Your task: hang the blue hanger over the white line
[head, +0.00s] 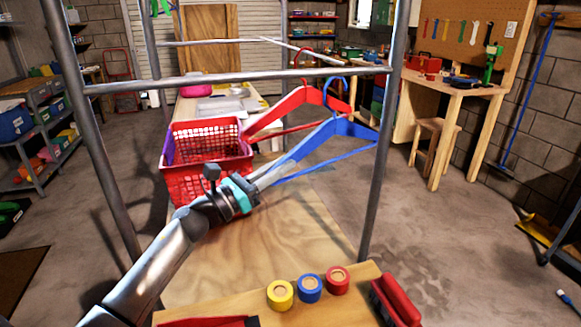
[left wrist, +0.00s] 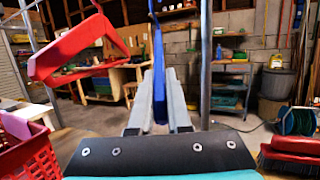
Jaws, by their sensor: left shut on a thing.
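The blue hanger (head: 343,128) is held by my left gripper (head: 279,173), which is shut on its near left end. Its body tilts, with the hook up at the right. The hook top is close under or against the front pale bar (head: 220,81) in the head view; I cannot tell whether they touch. In the left wrist view the blue hanger (left wrist: 158,75) shows edge-on between the fingers (left wrist: 159,105). No separate thin white line is clear; the rack has pale rods, one slanting (head: 305,51) behind. My right gripper is not in view.
A red hanger (head: 308,95) hangs with its hook at the front bar, just left of the blue one. A red basket (head: 205,180) stands left of my gripper. Yellow, blue and red rolls (head: 309,288) sit on the near board. Rack posts (head: 381,140) flank the arm.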

